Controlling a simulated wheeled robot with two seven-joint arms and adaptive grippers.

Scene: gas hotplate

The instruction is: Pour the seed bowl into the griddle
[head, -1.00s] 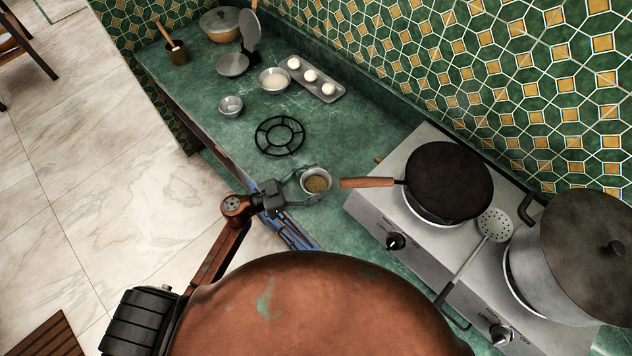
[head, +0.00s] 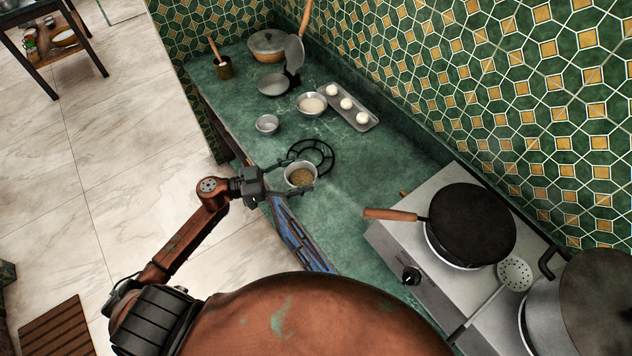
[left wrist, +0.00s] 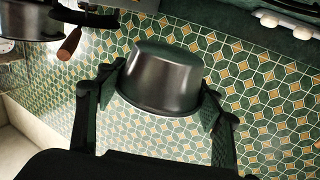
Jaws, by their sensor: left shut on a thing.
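The seed bowl (head: 300,174) is a small metal bowl with brownish seeds in it. My left gripper (head: 293,178) is shut on it and holds it upright, left of the stove and in front of the black ring stand. In the left wrist view the bowl (left wrist: 162,78) shows its dark metal outside between the two fingers (left wrist: 160,98). The griddle (head: 472,224) is a dark round pan with a wooden handle (head: 390,215) pointing left. It sits on the hotplate (head: 420,250), apart from the bowl. My right gripper is not in view.
A slotted skimmer (head: 514,274) and a large lidded pot (head: 590,305) are right of the griddle. Behind the bowl are a black ring stand (head: 325,150), small bowls (head: 311,104) and a tray with white balls (head: 365,117). Counter between bowl and stove is clear.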

